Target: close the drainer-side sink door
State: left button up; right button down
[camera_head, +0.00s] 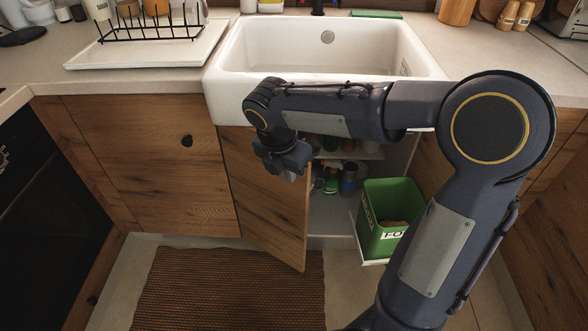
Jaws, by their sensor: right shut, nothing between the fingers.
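The drainer-side sink door (265,205) is a wooden panel below the left part of the white sink (225,98). It stands partly open, with its free right edge swung out towards me. My right gripper (288,168) is shut and empty. It overlaps the upper part of the door near its free edge and hides some of its top. I cannot tell whether it touches the door. My right arm reaches in from the lower right, across the front of the sink. My left gripper is not in view.
A green bin (385,218) stands low in the open cabinet, right of the door. Several bottles and jars (340,178) are inside. The dish drainer (150,30) is on the left counter. A brown striped mat (225,285) lies on the floor before the door.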

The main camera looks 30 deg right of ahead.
aim_at(298, 177)
jog(key=d+f, duration=0.1)
jog(key=w+d+f+b, duration=0.1)
jog(key=f, duration=0.1)
jog(key=w+d+f, duration=0.1)
jog(key=f, duration=0.1)
jog(key=shift+d+f+b, duration=0.2)
jog(key=shift+d+b, duration=0.1)
jog(key=shift+b, duration=0.1)
jog(key=shift+w+d, duration=0.3)
jog(key=shift+d, duration=0.25)
